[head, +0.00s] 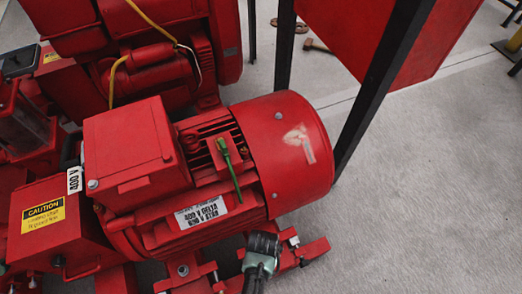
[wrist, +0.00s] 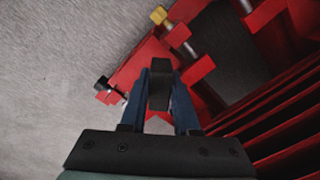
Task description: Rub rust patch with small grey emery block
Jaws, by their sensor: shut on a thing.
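A pale, tan-coloured worn patch (head: 299,142) shows on the upper side of the round red end cover (head: 275,125) of the motor in the head view; I take it as the rust patch. My gripper (head: 262,245) is low in the head view, in front of and below the motor, apart from the patch. In the wrist view the two blue fingers of my gripper (wrist: 160,100) are shut on a small dark grey block (wrist: 160,75), the emery block. The patch does not show in the wrist view.
The red motor body with cooling fins (wrist: 290,115) is close on the right in the wrist view. A green-handled tool (head: 229,168) lies on the motor. A dark post (head: 375,90) stands right behind the end cover. Grey floor (head: 430,180) is clear at right.

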